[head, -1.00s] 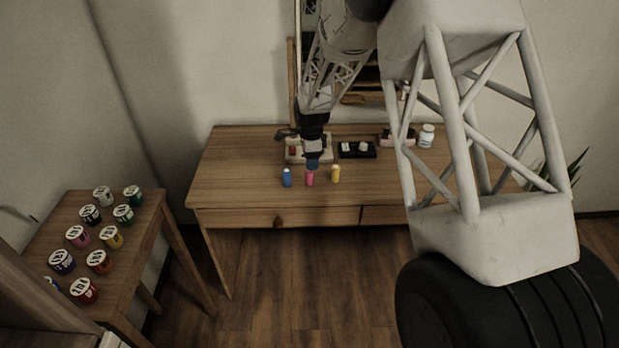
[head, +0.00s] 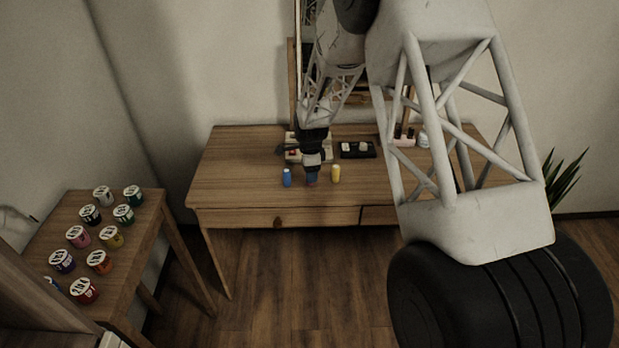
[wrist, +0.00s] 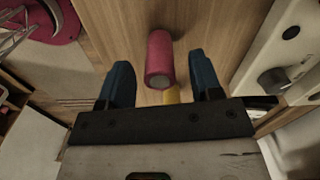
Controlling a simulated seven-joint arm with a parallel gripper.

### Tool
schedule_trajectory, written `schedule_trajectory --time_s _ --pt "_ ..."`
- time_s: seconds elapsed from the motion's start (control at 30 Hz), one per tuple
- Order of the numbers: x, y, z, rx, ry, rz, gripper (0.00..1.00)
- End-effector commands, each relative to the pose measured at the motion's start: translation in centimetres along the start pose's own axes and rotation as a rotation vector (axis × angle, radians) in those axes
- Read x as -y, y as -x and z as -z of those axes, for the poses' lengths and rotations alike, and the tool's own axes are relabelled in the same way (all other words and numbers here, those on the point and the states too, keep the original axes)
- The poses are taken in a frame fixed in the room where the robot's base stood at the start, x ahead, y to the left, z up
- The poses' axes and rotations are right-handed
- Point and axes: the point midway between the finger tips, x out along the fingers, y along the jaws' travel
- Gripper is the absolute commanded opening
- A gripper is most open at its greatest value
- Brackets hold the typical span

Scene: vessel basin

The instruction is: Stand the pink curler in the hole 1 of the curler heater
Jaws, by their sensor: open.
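The pink curler (wrist: 160,58) stands on the desk, in front of and between my open gripper fingers in the wrist view. My gripper (wrist: 162,82) has one blue finger on each side of the curler's near end, and does not grip it. In the head view my gripper (head: 311,178) is low over the desk and hides the pink curler. The pale curler heater (head: 293,156) is behind my gripper, partly covered by it. Its light top with a dark round hole shows at the right in the wrist view (wrist: 262,45). The hole numbers cannot be read.
A blue curler (head: 287,177) stands close left of my gripper and a yellow curler (head: 336,173) close right. A black tray (head: 357,155) with white items is behind to the right. The front strip of the desk (head: 240,195) is clear.

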Motion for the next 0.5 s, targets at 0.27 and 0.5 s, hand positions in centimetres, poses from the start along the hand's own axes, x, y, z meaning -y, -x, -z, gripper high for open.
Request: schedule_trajectory --time_s 0.27,0.5 --pt "0.01 -0.03 0.01 0.000 0.000 0.000 0.59" --pt "0.01 -0.02 0.01 0.000 0.000 0.000 0.59"
